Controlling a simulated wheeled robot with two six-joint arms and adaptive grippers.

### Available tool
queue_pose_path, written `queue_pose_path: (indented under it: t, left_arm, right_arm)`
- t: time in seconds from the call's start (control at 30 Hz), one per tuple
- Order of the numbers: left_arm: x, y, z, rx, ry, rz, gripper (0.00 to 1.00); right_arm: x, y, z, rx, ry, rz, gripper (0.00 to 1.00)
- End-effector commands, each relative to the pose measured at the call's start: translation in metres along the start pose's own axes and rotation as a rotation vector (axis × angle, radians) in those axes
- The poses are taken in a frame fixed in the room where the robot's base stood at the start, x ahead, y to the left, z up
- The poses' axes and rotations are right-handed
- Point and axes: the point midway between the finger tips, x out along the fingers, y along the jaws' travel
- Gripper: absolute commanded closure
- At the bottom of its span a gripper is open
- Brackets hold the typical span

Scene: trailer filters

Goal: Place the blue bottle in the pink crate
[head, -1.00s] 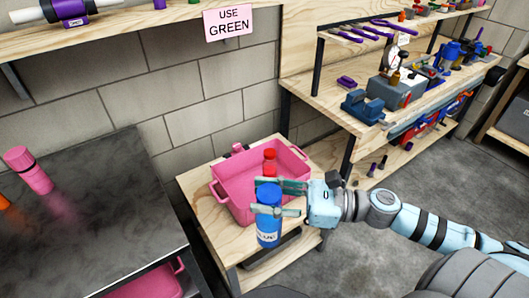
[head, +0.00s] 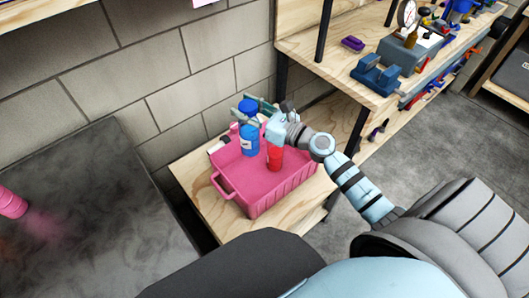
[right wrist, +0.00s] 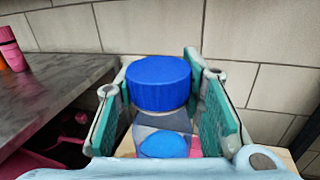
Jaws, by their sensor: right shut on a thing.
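The blue bottle (head: 249,143), with a blue cap and pale label, is upright at the back of the pink crate (head: 268,200), within its outline. I cannot tell whether its base touches the crate floor. My right gripper (head: 246,110) is shut on the bottle's upper part. In the right wrist view, the blue cap (right wrist: 158,84) sits between the green-padded fingers. The bottle's lower part is mostly hidden there. A red bottle (head: 274,158) stands in the crate, right of the blue one and partly covered by my gripper. My left gripper is not in view.
The crate sits on a low wooden stand (head: 205,205) against the block wall. A dark table (head: 90,200) with a pink bottle (head: 12,205) is at left. A wooden workbench (head: 335,65) with a blue vise (head: 378,75) is at right.

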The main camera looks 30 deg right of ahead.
Motion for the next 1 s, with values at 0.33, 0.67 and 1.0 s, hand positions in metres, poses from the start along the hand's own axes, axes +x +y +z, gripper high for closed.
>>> queue_pose_path:
  t: [0.33,0.67,1.0]
  left_arm:
    - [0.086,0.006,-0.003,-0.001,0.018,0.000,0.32]
    - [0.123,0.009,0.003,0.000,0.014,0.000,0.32]
    - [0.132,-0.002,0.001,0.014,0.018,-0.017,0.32]
  right_arm:
    - [0.005,-0.009,-0.122,0.002,0.001,-0.018,1.00]
    - [0.005,-0.012,-0.184,-0.001,-0.001,-0.016,1.00]
    - [0.004,-0.013,-0.202,-0.004,-0.001,-0.015,1.00]
